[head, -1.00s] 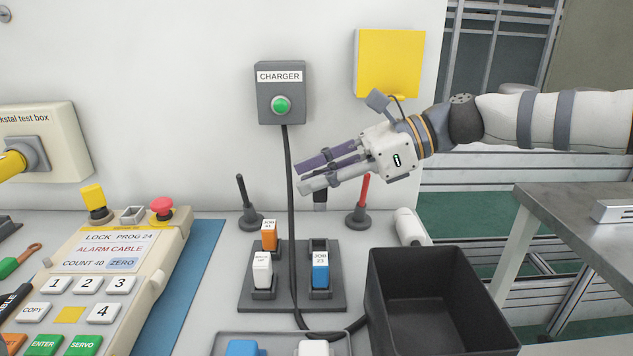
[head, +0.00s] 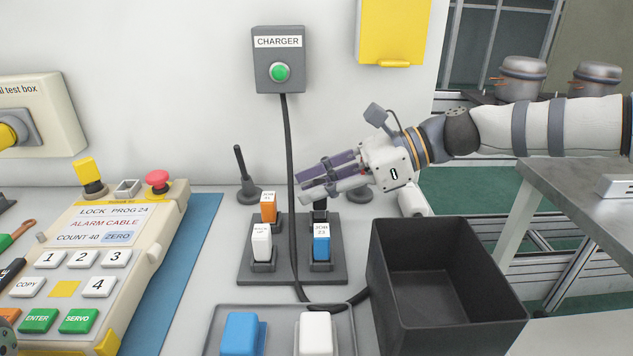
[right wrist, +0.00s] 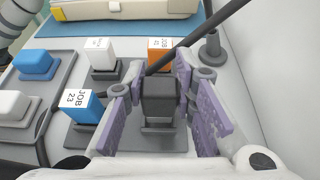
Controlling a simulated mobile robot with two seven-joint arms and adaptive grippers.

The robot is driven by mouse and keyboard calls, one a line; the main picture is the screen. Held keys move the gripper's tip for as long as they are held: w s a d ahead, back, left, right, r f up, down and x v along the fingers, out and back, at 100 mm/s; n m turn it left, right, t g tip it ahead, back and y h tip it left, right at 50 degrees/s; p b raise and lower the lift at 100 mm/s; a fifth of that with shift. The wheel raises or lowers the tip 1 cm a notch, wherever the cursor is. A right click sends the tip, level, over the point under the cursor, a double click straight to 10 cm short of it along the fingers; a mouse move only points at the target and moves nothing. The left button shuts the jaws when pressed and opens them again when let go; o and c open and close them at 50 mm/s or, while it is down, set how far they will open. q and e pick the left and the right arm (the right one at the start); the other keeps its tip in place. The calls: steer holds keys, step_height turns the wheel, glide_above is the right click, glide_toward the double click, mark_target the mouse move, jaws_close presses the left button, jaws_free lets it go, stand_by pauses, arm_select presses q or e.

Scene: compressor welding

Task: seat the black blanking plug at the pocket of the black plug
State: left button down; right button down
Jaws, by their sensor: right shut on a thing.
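The black blanking plug (head: 320,206) is between the fingers of my right gripper (head: 318,187) and hangs upright below them. In the right wrist view the black plug (right wrist: 159,97) sits between the purple fingers of my gripper (right wrist: 163,92). The pocket (head: 320,223) is at the back right of the dark rack (head: 287,276), behind the blue JOB 23 plug (head: 321,246). The plug is right over the pocket or at its mouth; the overlap hides how deep it sits. My left gripper is not in view.
An orange plug (head: 268,210) and a white plug (head: 262,243) stand in the rack's left column. A black charger cable (head: 291,170) runs down across the rack. A black bin (head: 445,270) stands at right; a grey tray (head: 228,312) is in front.

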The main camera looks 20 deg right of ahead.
steer(key=shift+f, duration=1.1)
steer(key=c, duration=1.2)
jaws_free()
steer(key=shift+r, duration=0.1)
steer(key=shift+c, duration=0.2)
steer(key=shift+d, duration=0.1)
steer(key=v, duration=1.2)
